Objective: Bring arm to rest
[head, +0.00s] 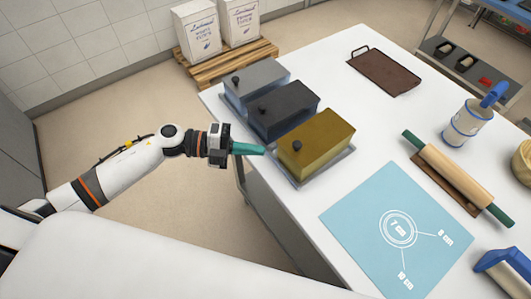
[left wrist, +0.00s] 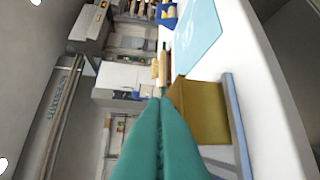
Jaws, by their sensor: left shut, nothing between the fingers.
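My left arm comes in from the left in the head view. Its gripper (head: 250,149) has teal fingers that are shut with nothing between them. The fingertips are just left of a gold box with a dark knob (head: 318,146), near the table's left edge. I cannot tell whether they touch it. In the left wrist view the shut teal fingers (left wrist: 160,110) point forward, and the gold box (left wrist: 200,112) shows to their right. My right gripper is not in view.
A black box (head: 284,110) and a grey box (head: 256,79) stand behind the gold one on the white table (head: 320,75). A blue mat (head: 365,235), a rolling pin (head: 455,177), a brown tray (head: 384,72) and a blue-handled container (head: 466,122) are on it. Open floor lies left.

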